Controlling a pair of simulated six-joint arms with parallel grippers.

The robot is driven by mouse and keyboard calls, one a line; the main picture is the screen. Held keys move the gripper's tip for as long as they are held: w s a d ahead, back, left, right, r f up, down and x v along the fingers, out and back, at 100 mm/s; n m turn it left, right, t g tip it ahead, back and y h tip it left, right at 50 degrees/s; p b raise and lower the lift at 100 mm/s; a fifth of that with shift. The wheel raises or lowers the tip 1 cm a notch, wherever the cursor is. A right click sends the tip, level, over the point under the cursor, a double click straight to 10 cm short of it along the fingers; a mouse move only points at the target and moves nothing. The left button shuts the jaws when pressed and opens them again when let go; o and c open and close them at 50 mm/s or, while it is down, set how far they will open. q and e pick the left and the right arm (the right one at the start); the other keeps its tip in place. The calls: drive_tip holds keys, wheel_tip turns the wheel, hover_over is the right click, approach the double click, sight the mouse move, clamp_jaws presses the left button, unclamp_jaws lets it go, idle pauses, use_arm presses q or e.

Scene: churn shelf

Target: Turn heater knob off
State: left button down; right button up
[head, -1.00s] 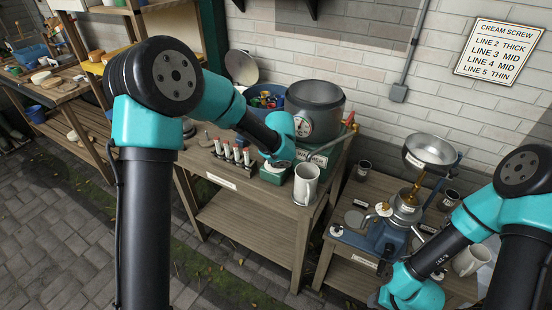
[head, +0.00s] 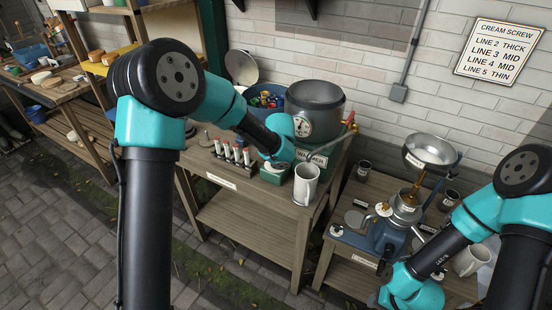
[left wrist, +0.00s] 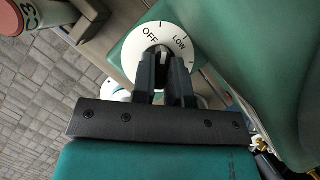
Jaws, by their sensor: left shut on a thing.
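The heater's white dial (left wrist: 136,47) shows in the left wrist view, marked OFF and LOW, on the green heater housing (left wrist: 215,25). My left gripper (left wrist: 164,62) is shut on the dark knob at the dial's centre, one finger on each side. The knob's light mark points up the picture, between the OFF and LOW words; its exact setting is hard to tell. In the head view the heater (head: 319,160) stands under a grey pot, and my left arm covers the gripper and knob. My right gripper is not visible.
A white mug (head: 306,185) stands close to the heater's front. A rack of several tubes (head: 236,155) is left of my left wrist. The grey pot (head: 314,112) with its gauge rises behind it. A blue separator (head: 385,238) stands on the right table.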

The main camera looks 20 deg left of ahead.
use_arm(q)
drive_tip(key=shift+n, duration=0.8)
drive_tip(key=c, duration=1.1)
unclamp_jaws()
drive_tip(key=shift+c, duration=0.2)
drive_tip(key=v, duration=1.7)
drive_tip(key=shift+w+d+r, duration=0.25)
drive_tip(key=shift+d, duration=0.15)
drive_tip(key=shift+f, duration=0.1)
